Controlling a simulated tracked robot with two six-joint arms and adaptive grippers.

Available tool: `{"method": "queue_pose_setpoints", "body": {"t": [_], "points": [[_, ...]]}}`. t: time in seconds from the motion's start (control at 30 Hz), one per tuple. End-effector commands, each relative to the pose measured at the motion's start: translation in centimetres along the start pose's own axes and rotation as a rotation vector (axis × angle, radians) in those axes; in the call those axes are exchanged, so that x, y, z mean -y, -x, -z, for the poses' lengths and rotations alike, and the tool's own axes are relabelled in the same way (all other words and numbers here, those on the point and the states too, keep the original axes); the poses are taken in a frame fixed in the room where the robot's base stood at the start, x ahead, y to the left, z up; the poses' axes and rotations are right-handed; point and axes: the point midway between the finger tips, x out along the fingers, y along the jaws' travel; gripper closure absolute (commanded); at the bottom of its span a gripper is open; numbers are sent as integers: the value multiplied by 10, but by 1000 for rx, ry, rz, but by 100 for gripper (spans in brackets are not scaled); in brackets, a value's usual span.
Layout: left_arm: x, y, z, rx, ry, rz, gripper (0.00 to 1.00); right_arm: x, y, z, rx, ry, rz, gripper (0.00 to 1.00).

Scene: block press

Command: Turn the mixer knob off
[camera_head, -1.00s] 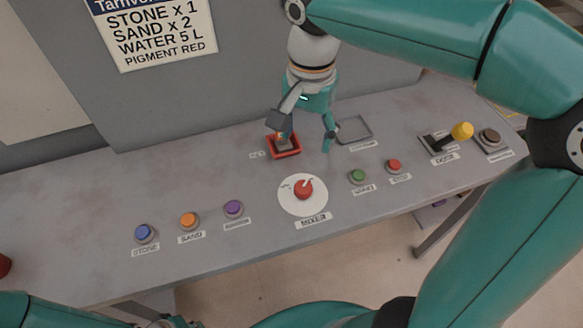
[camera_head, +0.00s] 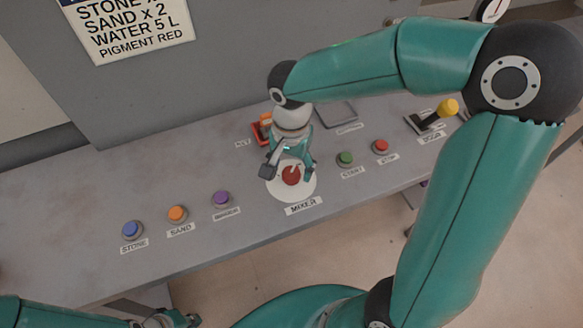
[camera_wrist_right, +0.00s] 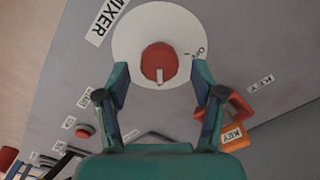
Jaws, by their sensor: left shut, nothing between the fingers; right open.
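The mixer knob (camera_head: 291,177) is red and sits on a round white dial (camera_head: 303,192) above the MIXER label. In the right wrist view the knob (camera_wrist_right: 157,60) has a white pointer aimed down toward the gripper's palm, while the OFF mark (camera_wrist_right: 198,53) is to the right. My right gripper (camera_head: 290,171) is open over the dial. In the right wrist view its fingertips (camera_wrist_right: 161,70) are on either side of the knob, with gaps; I cannot tell their height over it. My left gripper (camera_head: 168,319) is shut and empty at the bottom left edge, partly cut off.
Blue (camera_head: 132,230), orange (camera_head: 177,214) and purple (camera_head: 221,199) buttons are left of the dial. Green (camera_head: 345,159) and red (camera_head: 381,147) buttons and a yellow-tipped lever (camera_head: 447,108) are to the right. An orange key (camera_wrist_right: 233,134) is in its red holder (camera_wrist_right: 239,107) near the right finger.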

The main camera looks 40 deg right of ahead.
Motion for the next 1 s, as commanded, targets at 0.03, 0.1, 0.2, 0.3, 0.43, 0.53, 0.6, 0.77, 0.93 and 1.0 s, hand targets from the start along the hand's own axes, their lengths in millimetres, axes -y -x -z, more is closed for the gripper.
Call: {"method": "queue_pose_setpoints", "body": {"t": [0.03,0.1,0.2,0.3,0.43,0.53,0.6,0.77,0.93,1.0], "points": [[0,0,0,0,0,0,100,0,-6,0,2,0,-3,33],[0,0,0,0,0,0,100,0,-10,0,2,-1,-1,33],[0,0,0,0,0,0,100,0,-12,0,1,-1,-1,33],[0,0,0,0,0,0,100,0,-13,0,1,-1,0,33],[0,0,0,0,0,0,100,0,-13,0,1,0,0,33],[0,0,0,0,0,0,100,0,-13,0,1,0,0,48],[0,0,0,0,0,0,100,0,-13,0,1,0,0,59],[0,0,0,0,0,0,100,0,-12,0,1,0,0,86],[0,0,0,0,0,0,100,0,-12,0,1,3,1,93],[0,-1,0,0,0,0,100,0,-12,0,1,9,1,93]]}}
